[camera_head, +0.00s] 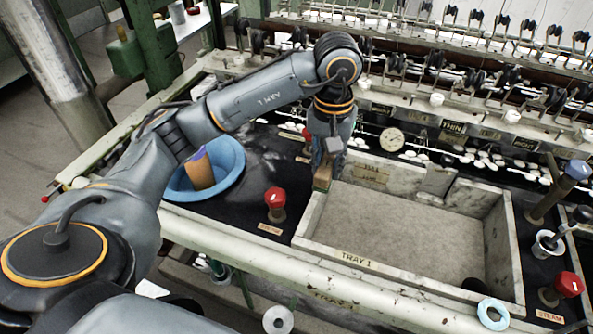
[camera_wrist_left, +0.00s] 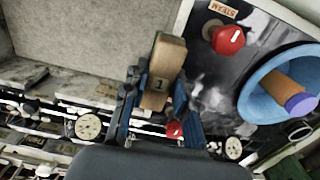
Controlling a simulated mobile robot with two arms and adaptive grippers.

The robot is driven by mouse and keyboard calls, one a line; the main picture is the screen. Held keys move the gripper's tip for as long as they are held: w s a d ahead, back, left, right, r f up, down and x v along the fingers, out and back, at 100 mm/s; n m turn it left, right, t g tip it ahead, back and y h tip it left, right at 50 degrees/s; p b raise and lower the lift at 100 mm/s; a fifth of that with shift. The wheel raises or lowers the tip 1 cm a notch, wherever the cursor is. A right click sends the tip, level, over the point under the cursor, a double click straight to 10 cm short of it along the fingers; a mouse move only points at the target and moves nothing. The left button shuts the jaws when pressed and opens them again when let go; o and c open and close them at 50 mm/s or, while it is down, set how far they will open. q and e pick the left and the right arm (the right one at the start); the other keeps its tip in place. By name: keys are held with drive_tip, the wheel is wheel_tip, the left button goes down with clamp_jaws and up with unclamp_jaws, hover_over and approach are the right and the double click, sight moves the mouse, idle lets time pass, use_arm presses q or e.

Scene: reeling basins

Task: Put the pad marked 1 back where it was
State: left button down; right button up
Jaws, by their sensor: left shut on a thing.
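The pad marked 1 (camera_wrist_left: 163,72) is a light wooden block with a dark 1 on its end. In the wrist view it sits between the two blue fingers of my left gripper (camera_wrist_left: 156,108), which is shut on it. In the head view my left gripper (camera_head: 328,160) points down at the left back corner of the stone basin labelled TRAY 1 (camera_head: 307,226). The pad shows there as a small brown piece (camera_head: 322,178) below the fingers, by the basin's left wall. I cannot tell whether it touches the wall. My right gripper is not in view.
A blue bowl (camera_head: 232,158) holding a brown, purple-ended object (camera_head: 200,172) stands left of the basin. A red steam knob (camera_head: 275,197) stands between them. Another red knob (camera_head: 568,284) and a pale blue ring (camera_head: 493,314) are at the right front. Reeling machinery runs along the back.

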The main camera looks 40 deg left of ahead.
use_arm(q)
drive_tip(key=w+a+f, duration=0.1)
drive_tip(key=a+f, duration=0.1)
drive_tip(key=a, duration=0.1)
drive_tip(key=w+a+f+p, duration=0.1)
drive_tip(key=a+f, duration=0.1)
drive_tip(key=w+a+f+p, duration=0.1)
drive_tip(key=w+a+f, duration=0.1)
drive_tip(key=a+f, duration=0.1)
drive_tip(key=shift+a, duration=0.35)
drive_tip(key=shift+w+a+f, duration=0.1)
drive_tip(key=shift+a+f, duration=0.2)
drive_tip(key=shift+f, duration=0.15)
drive_tip(key=f, duration=0.1)
drive_tip(key=f+p, duration=0.2)
drive_tip(key=shift+w+a+f, duration=0.1)
drive_tip(key=shift+a, duration=0.15)
drive_tip(key=shift+f, duration=0.2)
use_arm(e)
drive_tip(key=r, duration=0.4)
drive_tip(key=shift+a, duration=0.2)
use_arm(q)
drive_tip(key=shift+f, duration=0.1)
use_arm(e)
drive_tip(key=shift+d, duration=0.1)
